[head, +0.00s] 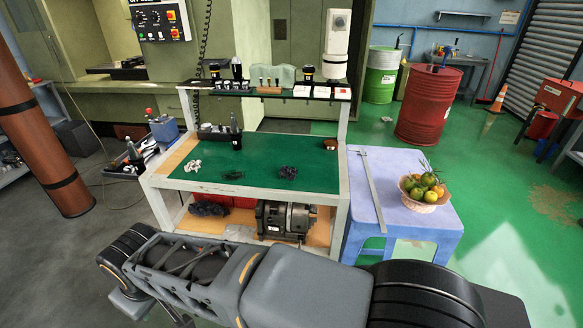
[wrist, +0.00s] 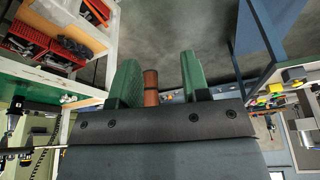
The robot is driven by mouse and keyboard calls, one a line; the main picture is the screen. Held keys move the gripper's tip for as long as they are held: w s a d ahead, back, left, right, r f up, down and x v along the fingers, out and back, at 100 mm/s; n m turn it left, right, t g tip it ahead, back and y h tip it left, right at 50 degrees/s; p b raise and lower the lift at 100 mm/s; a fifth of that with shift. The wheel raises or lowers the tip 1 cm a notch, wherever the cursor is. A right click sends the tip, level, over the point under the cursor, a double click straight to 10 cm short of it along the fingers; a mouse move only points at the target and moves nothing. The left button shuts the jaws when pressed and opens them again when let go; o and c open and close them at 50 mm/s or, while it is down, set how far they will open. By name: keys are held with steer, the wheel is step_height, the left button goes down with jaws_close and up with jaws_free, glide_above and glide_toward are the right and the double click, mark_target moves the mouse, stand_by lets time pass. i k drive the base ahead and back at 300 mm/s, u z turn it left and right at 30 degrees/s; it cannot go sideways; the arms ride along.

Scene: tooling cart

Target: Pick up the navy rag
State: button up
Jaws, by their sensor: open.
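A small crumpled dark navy-purple cloth (head: 288,172), which looks like the navy rag, lies on the green mat (head: 260,155) of the cart, right of the middle. A very dark crumpled piece (head: 233,175) lies to its left, and a white crumpled piece (head: 193,165) farther left. My gripper (wrist: 159,62) shows in the wrist view with its two green fingers apart and nothing held between them. It is away from the mat, and the rag cannot be made out in the wrist view. My gripper's fingers do not show in the head view.
The cart's raised shelf (head: 265,93) carries bottles and small parts behind the mat. A dark bin (head: 215,133) and a brown round thing (head: 330,144) stand on the mat. A blue table (head: 410,217) with a fruit bowl (head: 423,198) is at right. My arm crosses the foreground.

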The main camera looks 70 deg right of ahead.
mark_target(290, 172)
steer(key=z, duration=0.95)
steer(key=i, duration=1)
steer(key=z, duration=1.05)
